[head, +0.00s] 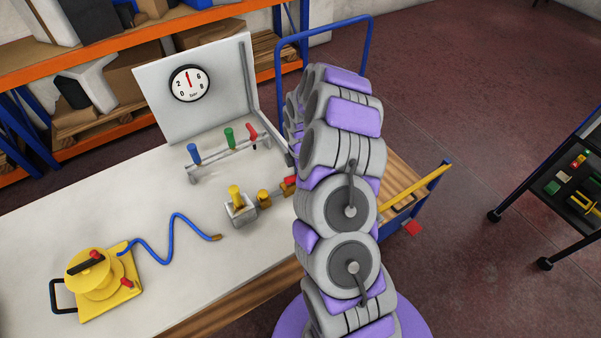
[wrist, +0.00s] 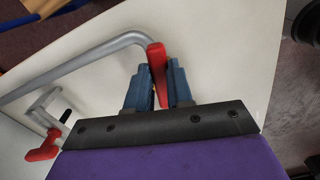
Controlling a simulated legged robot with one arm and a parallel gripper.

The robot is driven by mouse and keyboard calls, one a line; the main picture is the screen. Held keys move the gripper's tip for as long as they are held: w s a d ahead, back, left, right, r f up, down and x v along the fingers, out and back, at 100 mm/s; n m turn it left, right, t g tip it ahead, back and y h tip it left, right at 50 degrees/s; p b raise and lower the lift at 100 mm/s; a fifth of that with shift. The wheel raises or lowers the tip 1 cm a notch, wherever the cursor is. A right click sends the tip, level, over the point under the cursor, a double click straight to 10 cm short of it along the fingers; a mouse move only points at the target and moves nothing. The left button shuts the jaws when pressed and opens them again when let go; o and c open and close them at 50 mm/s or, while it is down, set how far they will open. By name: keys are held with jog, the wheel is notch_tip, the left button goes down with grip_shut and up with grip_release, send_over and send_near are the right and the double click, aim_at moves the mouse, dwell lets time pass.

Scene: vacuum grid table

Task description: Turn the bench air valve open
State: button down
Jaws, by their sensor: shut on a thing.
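In the wrist view, my gripper (wrist: 155,82) has its two blue fingers closed on a red lever (wrist: 156,55) from either side. The lever stands at the end of a grey pipe (wrist: 80,63) that bends in from the left. A second red handle (wrist: 42,147) on a grey fitting shows at the lower left. In the head view, my arm hides my gripper and the lever it holds. A red piece (head: 290,181) at the end of a small grey and yellow fitting (head: 265,197) shows just left of my arm; I cannot tell how it connects.
A gauge (head: 190,83) on a white panel has its needle near upright. A rail (head: 225,155) carries blue, green and red handles. A yellow suction device (head: 100,285) with a blue hose (head: 165,257) lies on the white bench (head: 60,210). A blue-framed trolley (head: 325,33) stands behind my arm.

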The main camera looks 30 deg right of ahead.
jog(key=shift+w+n, duration=0.5)
jog(key=shift+n, duration=0.6)
jog(key=c, duration=1)
grip_release()
jog(key=shift+w+d, duration=0.1)
jog(key=shift+d, duration=0.05)
notch_tip(320, 180, up, 17)
jog(key=p, duration=0.1)
jog(key=shift+r, duration=0.15)
